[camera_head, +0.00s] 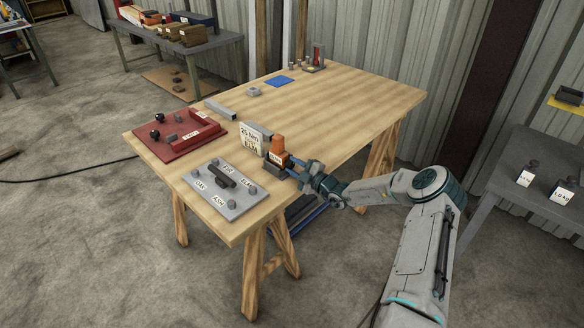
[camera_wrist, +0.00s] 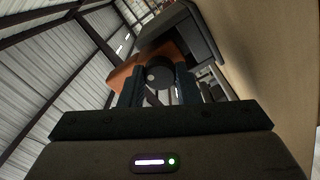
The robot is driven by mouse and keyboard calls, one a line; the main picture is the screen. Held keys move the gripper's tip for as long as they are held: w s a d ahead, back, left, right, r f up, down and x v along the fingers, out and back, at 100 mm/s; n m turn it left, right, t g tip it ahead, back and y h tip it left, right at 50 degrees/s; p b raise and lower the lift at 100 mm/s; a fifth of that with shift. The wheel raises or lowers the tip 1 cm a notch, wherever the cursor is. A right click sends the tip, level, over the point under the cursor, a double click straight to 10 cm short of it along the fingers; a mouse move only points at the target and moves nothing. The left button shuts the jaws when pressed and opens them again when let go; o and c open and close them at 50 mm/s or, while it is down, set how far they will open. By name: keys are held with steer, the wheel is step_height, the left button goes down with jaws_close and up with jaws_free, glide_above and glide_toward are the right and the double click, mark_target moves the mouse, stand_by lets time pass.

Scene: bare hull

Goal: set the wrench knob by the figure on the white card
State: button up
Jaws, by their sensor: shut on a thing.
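The white card (camera_head: 250,139) stands on the wooden table and reads "25 Nm", with "ELM" below; a small line between them is hard to read. An orange block (camera_head: 277,144) on a dark grey base (camera_head: 273,159) with a small label stands just right of the card. My gripper (camera_head: 288,168) reaches in from the right at this unit. In the wrist view its two fingers (camera_wrist: 158,85) are shut on a dark round knob (camera_wrist: 158,74) in front of the orange part (camera_wrist: 122,76). The knob's setting cannot be read.
A grey plate (camera_head: 231,205) with bolts and labels, including ELM, ASH and OAK, lies at the table's near corner. A red tray (camera_head: 152,148) with black knobs lies behind it. The table's middle (camera_head: 340,105) is clear. A grey side table (camera_head: 540,165) stands at right.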

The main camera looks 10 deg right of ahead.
steer(key=o, duration=1)
steer(key=b+v, duration=0.1)
steer(key=v, duration=1.2)
steer(key=shift+s+d+b, duration=0.2)
steer(key=shift+s+b, duration=0.15)
steer(key=shift+b, duration=0.05)
